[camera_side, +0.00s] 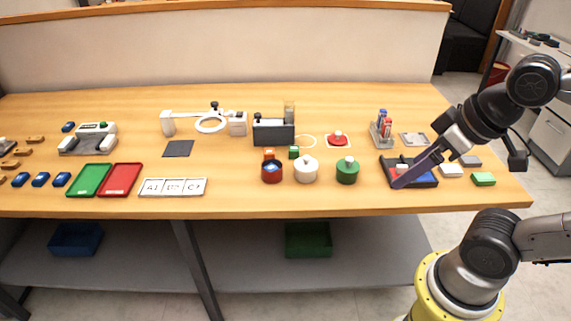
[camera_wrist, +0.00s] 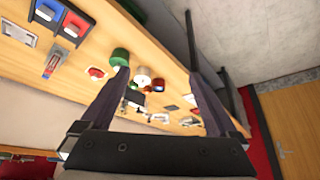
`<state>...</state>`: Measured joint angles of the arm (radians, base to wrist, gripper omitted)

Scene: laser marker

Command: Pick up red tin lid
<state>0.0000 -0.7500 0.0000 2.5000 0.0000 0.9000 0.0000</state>
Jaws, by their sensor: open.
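The red tin lid (camera_side: 337,138), round with a knob on top, lies on a white square mat (camera_side: 328,146) towards the back of the table. In the wrist view the lid (camera_wrist: 96,73) shows left of my fingers. My gripper (camera_side: 398,185) is right of the lid and nearer the front, over the black tray. In the wrist view its two fingers (camera_wrist: 160,80) are spread apart with nothing between them.
A white tin (camera_side: 306,171) and a green tin (camera_side: 347,172), both lidded, stand in front of the lid. A grey box (camera_side: 273,133) is to its left, and a rack (camera_side: 381,132) to its right. The black tray (camera_side: 428,180) holds coloured blocks.

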